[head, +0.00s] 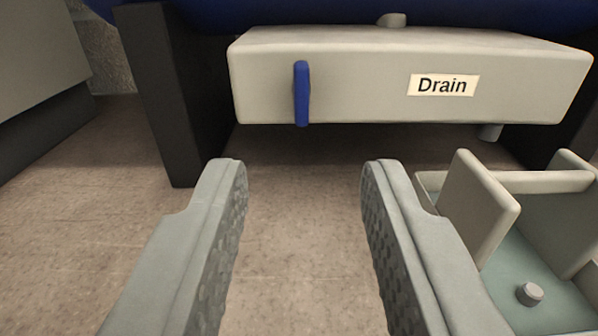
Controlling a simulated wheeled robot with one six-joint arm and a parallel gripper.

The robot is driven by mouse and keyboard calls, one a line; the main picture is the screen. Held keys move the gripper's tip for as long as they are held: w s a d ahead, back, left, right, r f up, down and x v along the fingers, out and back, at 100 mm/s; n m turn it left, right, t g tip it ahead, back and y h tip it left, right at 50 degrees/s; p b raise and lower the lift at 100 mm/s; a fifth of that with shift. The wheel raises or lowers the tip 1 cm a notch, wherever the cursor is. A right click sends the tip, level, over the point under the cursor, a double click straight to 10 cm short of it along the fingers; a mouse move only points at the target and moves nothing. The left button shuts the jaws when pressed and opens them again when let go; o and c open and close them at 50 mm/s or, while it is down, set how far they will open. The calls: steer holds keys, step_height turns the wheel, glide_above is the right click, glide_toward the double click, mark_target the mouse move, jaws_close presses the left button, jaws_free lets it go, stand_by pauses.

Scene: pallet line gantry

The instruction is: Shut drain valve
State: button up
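The drain unit is a pale grey box (350,85) at the top of the head view, with a label (443,85) reading "Drain" on its right part. A blue lever handle (302,94) stands upright, close to vertical, on the left part of its front face. My gripper (304,170) is open and empty, its two grey fingers with textured inner pads spread wide. The fingertips show below the box in the picture, one to each side of the handle's line. The gripper appears apart from the handle, nearer to the camera.
A dark post (168,95) stands left of the box. At the lower right is a grey tray with upright walls (478,205) and a small knob (530,293), close to my right finger. Bare brown floor (300,255) shows between the fingers.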

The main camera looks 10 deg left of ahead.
mark_target(302, 84)
steer(key=x, duration=0.5)
steer(key=f+x, duration=0.1)
steer(key=x, duration=1)
steer(key=shift+w+a+f, duration=0.2)
steer(key=shift+f, duration=0.05)
steer(key=shift+c, duration=0.2)
jaws_close()
